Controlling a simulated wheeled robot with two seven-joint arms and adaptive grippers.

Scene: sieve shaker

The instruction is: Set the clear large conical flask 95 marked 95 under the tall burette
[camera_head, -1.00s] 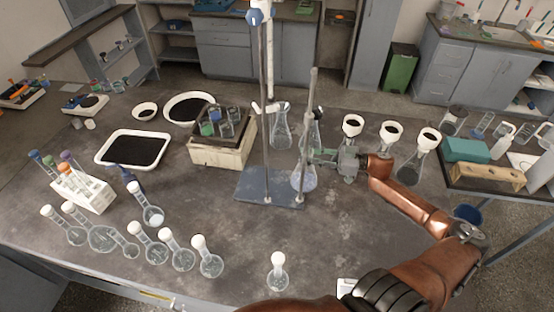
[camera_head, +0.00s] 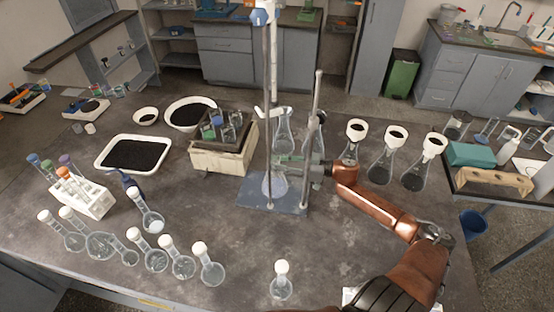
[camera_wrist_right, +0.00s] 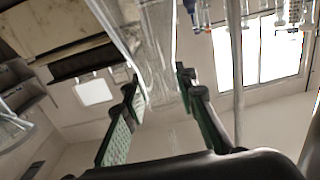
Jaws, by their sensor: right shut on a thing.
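The clear conical flask (camera_head: 274,184) has its body over the blue-grey base plate (camera_head: 292,207) of a stand, below the tall burette (camera_head: 272,65). My right gripper (camera_head: 291,162) comes in from the right and is shut on the flask's neck. In the right wrist view the clear glass (camera_wrist_right: 160,50) stands between the green pads of the right gripper (camera_wrist_right: 165,115). The marking 95 is not legible. I cannot tell whether the flask's bottom touches the plate. My left gripper is not in view.
A second stand rod (camera_head: 317,100) rises close to my right gripper. Another clear flask (camera_head: 284,138) stands behind the burette stand. Several funnel-topped flasks (camera_head: 381,168) stand to the right. A wooden box (camera_head: 218,160) is to the left. The front middle holds one small capped flask (camera_head: 281,288).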

